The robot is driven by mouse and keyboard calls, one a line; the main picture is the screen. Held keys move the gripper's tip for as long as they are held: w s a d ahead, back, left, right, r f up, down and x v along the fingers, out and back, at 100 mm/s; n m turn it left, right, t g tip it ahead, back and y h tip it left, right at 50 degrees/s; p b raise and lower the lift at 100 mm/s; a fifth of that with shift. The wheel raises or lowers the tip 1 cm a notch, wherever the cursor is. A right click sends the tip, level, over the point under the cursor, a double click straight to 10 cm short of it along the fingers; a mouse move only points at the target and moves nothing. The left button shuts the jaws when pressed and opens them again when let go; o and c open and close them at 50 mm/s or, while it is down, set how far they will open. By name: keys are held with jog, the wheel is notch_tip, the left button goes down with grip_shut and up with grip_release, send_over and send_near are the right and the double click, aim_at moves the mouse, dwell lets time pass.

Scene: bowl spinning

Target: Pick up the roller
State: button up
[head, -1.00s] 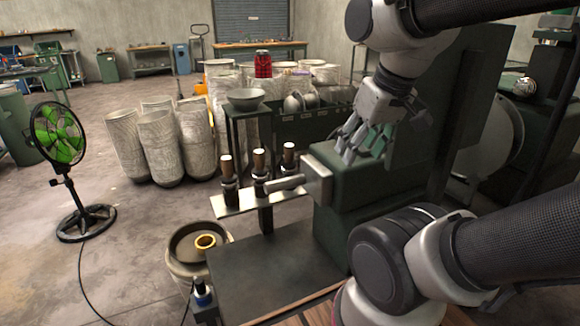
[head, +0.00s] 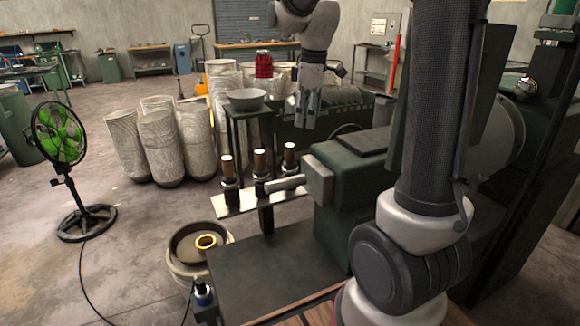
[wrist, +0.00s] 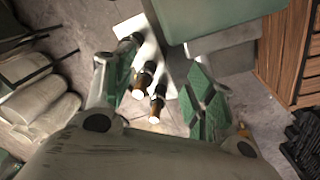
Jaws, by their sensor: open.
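Three upright tools with brown handles and pale top ends stand in a row on a metal rack (head: 235,205): a left one (head: 227,168), a middle one (head: 259,163) and a right one (head: 289,157). I cannot tell which of them is the roller. My gripper (head: 305,124) points down, open and empty, above and behind the right tool in the head view. In the wrist view the open fingers (wrist: 160,62) frame the tools (wrist: 157,105) from above, without visible contact. The tools' lower parts are partly hidden by the rack.
The green machine (head: 345,185) with a grey block stands close right of the rack. A bowl (head: 246,99) sits on a stand behind it. A bucket (head: 180,265) with a brass ring (head: 206,241) is at front left. A fan (head: 58,135) stands left on open floor.

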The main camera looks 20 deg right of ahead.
aim_at(290, 156)
jog(key=w+f+n, duration=0.2)
jog(key=w+f, duration=0.1)
jog(key=w, duration=0.1)
jog(key=w+f+n+g, duration=0.1)
jog(key=w+f, duration=0.3)
jog(key=w+d+f+n, duration=0.1)
jog(key=w+f+n, duration=0.1)
jog(key=w+f, duration=0.1)
jog(key=shift+w+f+n+g, duration=0.25)
jog(key=shift+w+n+g, duration=0.05)
jog(key=shift+w, duration=0.4)
notch_tip(290, 156, down, 8)
jog(key=shift+w+a+f, duration=0.1)
jog(key=shift+a+f, duration=0.05)
jog(key=shift+f, duration=0.05)
grip_shut()
